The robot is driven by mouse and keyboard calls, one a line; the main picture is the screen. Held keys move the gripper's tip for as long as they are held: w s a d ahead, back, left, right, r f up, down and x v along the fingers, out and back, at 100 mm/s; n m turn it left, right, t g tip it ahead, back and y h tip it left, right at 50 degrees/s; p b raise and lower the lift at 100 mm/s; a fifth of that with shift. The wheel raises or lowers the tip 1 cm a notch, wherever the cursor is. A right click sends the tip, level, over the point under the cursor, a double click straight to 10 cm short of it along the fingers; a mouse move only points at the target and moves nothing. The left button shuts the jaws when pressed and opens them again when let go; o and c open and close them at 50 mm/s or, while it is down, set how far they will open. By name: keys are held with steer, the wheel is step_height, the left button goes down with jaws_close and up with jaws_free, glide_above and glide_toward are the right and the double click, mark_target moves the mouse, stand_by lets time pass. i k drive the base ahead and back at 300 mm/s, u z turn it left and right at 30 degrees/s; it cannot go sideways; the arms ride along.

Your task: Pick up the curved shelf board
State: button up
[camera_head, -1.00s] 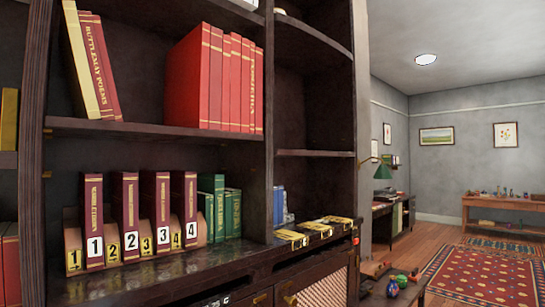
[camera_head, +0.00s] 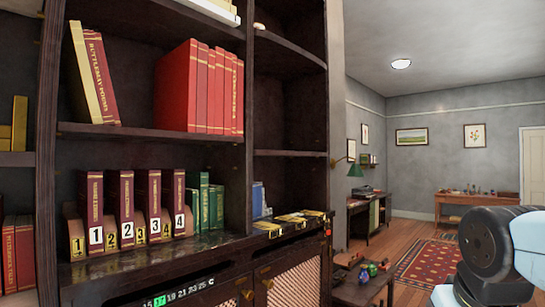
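The dark bookcase has a narrow right-hand section. Its upper shelf board (camera_head: 290,46) has a front edge that bows in a curve, and it appears fitted between the uprights. A lower, thinner board (camera_head: 290,153) in the same section looks nearly straight. I cannot tell for sure which board is the one named. Part of my arm shows at the lower right, in front of the room and apart from the bookcase. My gripper's fingers are not in view.
Red books (camera_head: 200,87) stand on the middle shelf, with numbered maroon volumes (camera_head: 125,205) below. Yellow-and-black items (camera_head: 290,220) lie on the ledge. A low table (camera_head: 362,286) with small coloured objects stands right of the bookcase. Open floor and a red rug (camera_head: 430,268) lie beyond.

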mark_target(257, 152)
steer(key=u, duration=0.1)
steer(key=i, duration=1)
steer(key=z, duration=0.1)
